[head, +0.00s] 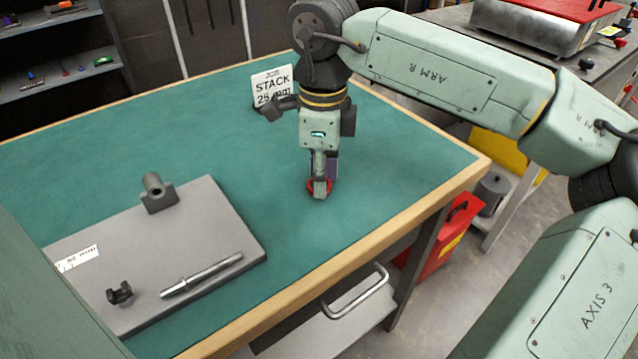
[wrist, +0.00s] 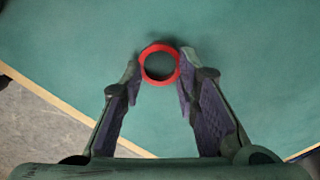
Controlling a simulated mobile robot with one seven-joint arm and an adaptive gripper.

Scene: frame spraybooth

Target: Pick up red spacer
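The red spacer (wrist: 160,80) is a ring with an open middle, lying flat on the green table mat. In the head view the red spacer (head: 326,187) is partly hidden behind my gripper. My gripper (head: 320,190) points down over it. In the wrist view the two fingers of my gripper (wrist: 158,84) stand apart, one on each side of the ring. The right finger is very close to the ring, and I cannot tell whether either finger touches it.
A grey plate (head: 215,225) at the left of the green table (head: 400,160) carries a bored block (head: 158,193), a metal shaft (head: 202,275) and a black knob (head: 119,293). A sign (head: 271,86) reading "STACK 25 mm" stands behind my gripper. The mat around the spacer is clear.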

